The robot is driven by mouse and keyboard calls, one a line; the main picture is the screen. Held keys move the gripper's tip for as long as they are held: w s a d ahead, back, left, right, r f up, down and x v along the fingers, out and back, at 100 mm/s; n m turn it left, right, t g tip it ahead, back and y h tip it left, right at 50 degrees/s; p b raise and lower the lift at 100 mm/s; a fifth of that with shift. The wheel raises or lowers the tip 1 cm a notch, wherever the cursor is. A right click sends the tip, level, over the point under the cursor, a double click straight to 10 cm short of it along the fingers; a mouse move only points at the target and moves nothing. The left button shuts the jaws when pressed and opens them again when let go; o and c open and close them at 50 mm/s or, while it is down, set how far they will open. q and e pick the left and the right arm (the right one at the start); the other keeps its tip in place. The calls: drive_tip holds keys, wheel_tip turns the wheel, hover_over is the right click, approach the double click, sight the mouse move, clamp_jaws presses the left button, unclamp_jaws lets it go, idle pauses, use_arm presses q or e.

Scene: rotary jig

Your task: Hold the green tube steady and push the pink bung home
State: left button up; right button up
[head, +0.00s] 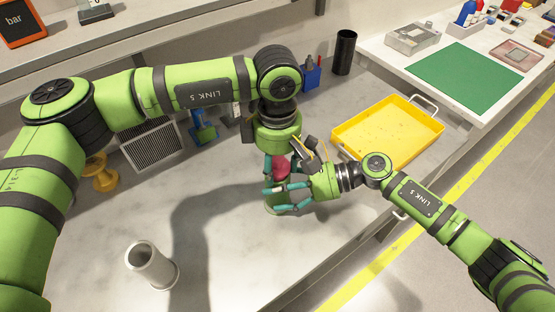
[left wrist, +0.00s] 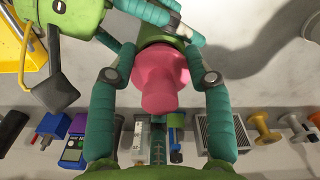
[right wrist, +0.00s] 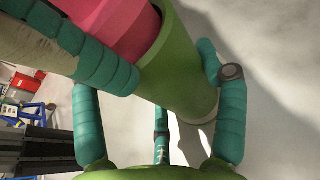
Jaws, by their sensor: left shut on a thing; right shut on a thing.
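The pink bung (head: 281,168) sits at the top of the green tube (head: 272,206) on the grey bench. My left gripper (left wrist: 161,77) is shut on the pink bung from above, with a finger on each side in the left wrist view. My right gripper (head: 278,199) is shut around the green tube from the right, below my left gripper. In the right wrist view the pink bung (right wrist: 112,18) is partly inside the mouth of the green tube (right wrist: 188,85). A left finger crosses that view and hides part of the bung; its depth in the tube is unclear.
A grey hollow cylinder (head: 151,267) stands at the front left of the bench. A yellow tray (head: 388,136) lies to the right, and a black cylinder (head: 344,52) stands behind. A yellow spool (head: 99,173) and a grille (head: 152,146) are at the left. The front middle is clear.

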use_arm(q)
drive_tip(key=shift+f, duration=0.15)
drive_tip(key=o, duration=1.3)
drive_tip(key=shift+c, duration=0.2)
wheel_tip(320, 180, up, 12)
